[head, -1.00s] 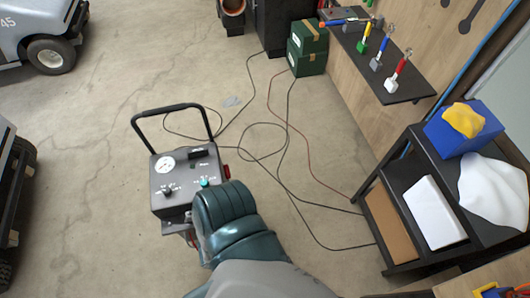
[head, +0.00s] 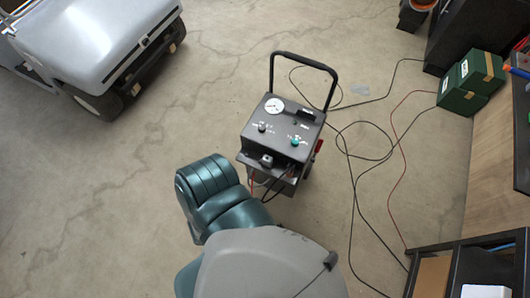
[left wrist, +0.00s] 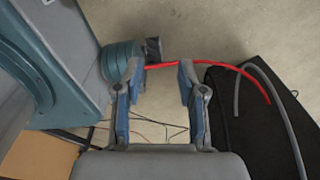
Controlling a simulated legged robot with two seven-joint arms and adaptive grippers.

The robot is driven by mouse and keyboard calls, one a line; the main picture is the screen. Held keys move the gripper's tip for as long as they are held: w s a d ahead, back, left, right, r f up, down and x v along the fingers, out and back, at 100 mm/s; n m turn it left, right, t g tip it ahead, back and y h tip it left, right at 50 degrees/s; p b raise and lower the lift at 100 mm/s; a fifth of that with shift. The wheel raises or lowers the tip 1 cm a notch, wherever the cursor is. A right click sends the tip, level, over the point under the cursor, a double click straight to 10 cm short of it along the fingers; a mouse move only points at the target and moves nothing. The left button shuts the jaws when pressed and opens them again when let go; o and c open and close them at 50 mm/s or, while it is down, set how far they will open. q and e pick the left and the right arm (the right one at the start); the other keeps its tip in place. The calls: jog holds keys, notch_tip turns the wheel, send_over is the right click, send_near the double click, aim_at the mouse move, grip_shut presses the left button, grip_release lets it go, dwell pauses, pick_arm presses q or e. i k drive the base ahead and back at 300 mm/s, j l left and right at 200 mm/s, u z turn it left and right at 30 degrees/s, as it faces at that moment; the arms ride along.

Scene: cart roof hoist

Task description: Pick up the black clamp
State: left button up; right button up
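A dark charger box (head: 284,128) with a black handle, a round gauge and a teal knob stands on the floor in the head view. A small black piece (head: 266,160) sits at its front edge; I cannot tell whether it is the black clamp. Red and black leads hang below it. In the left wrist view my left gripper (left wrist: 157,80) is open, its two blue-padded fingers apart. A red cable (left wrist: 235,72) runs past the fingertips; no clamp shows clearly between them. A small dark cylinder (left wrist: 153,50) lies beyond the left finger. My right gripper is in neither view.
A grey cart (head: 90,40) stands at the upper left. Dark green boxes (head: 470,82) and a black shelf (head: 440,270) are at the right. Cables (head: 355,160) loop over the floor right of the charger. The floor left of the charger is bare.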

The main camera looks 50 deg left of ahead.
aim_at(290, 172)
jog(key=k+j+u, duration=0.1)
jog(key=k+u, duration=0.2)
jog(key=u, duration=0.15)
jog(key=k+j+u, duration=0.2)
jog(key=u, duration=0.25)
jog(key=k+z, duration=0.2)
jog(key=z, duration=2.8)
jog(key=u, duration=3.05)
jog(key=i+j+z, duration=0.15)
jog(key=j, duration=0.15)
jog(key=j+z, duration=0.2)
jog(key=i+j+z, duration=0.15)
jog(key=j, duration=0.3)
